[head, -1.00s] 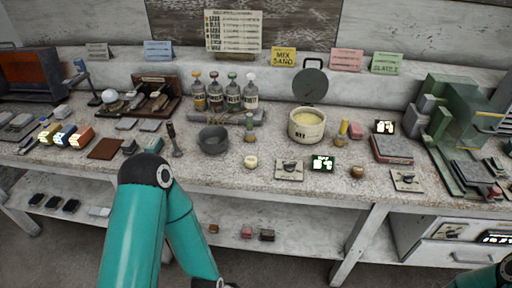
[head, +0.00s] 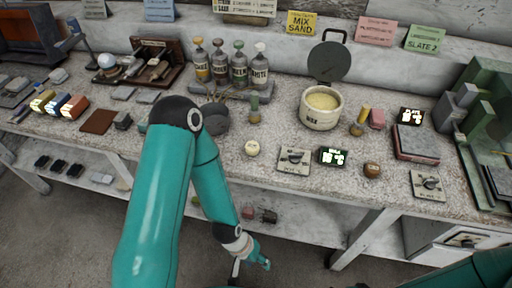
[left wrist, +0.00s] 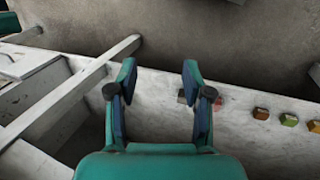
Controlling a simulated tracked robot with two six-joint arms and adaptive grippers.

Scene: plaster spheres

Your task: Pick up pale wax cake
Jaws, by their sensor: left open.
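My left gripper (left wrist: 158,80) is open and empty in the left wrist view, its two fingers apart over the pale lower shelf. In the head view it (head: 254,258) hangs low in front of the bench, below the tabletop edge. Small coloured blocks lie on the shelf: an orange-brown one (left wrist: 261,113) and a green one (left wrist: 289,119) right of the fingers, and a reddish one (head: 247,212) and a dark one (head: 269,216) in the head view. I cannot tell any of them as the pale wax cake. The right finger partly hides blocks behind it. The right gripper is out of view.
The bench top (head: 225,165) overhangs the lower shelf (head: 305,230). A white leg (head: 362,238) stands right of the blocks. A cream round piece (head: 252,148), a pot (head: 321,107) and bottles (head: 239,69) stand on top. Floor in front is open.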

